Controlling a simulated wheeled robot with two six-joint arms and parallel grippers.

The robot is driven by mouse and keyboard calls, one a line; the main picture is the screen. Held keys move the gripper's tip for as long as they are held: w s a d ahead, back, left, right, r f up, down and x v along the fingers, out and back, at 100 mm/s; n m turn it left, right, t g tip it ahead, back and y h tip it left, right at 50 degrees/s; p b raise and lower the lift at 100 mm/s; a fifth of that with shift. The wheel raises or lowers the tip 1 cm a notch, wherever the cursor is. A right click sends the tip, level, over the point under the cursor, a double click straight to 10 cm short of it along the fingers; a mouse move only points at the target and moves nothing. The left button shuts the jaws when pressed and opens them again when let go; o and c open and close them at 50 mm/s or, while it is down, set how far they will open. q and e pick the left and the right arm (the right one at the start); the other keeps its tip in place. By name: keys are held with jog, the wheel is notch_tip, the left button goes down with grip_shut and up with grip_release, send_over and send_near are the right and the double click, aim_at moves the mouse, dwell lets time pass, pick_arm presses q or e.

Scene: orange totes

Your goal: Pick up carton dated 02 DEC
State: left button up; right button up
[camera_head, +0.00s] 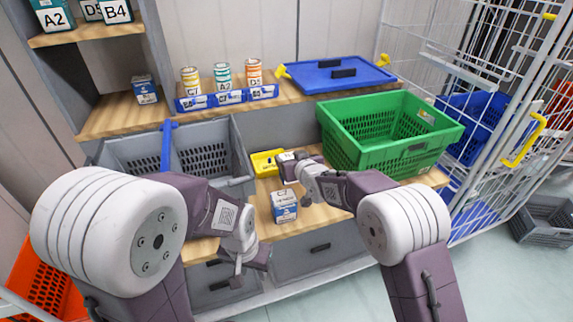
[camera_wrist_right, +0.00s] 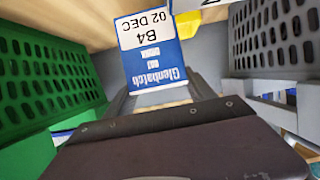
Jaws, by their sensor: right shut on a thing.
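The carton dated 02 DEC (camera_wrist_right: 158,50) is blue and white, with B4 on its white label. It shows upside down at the top of the right wrist view, between the grey fingers. My right gripper (camera_head: 290,160) is shut on it, above the bench near the yellow bin; in the head view I cannot make the held carton out clearly. A blue and white carton (camera_head: 285,206) stands on the bench in front; its date is too small to read. My left gripper (camera_head: 246,266) hangs at the front edge of the bench; its opening is unclear.
A green crate (camera_head: 420,148) stands right of my right gripper, a grey tote (camera_head: 240,158) left. A yellow bin (camera_head: 262,162) lies between. The shelf behind holds cans, a small carton (camera_head: 145,89) and a blue lid (camera_head: 335,76). A wire cage (camera_head: 480,62) stands at right.

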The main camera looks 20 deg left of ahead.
jog(key=s+d+r+p, duration=0.2)
jog(key=d+r, duration=0.4)
jog(key=d, duration=0.4)
jog(key=shift+p, duration=0.3)
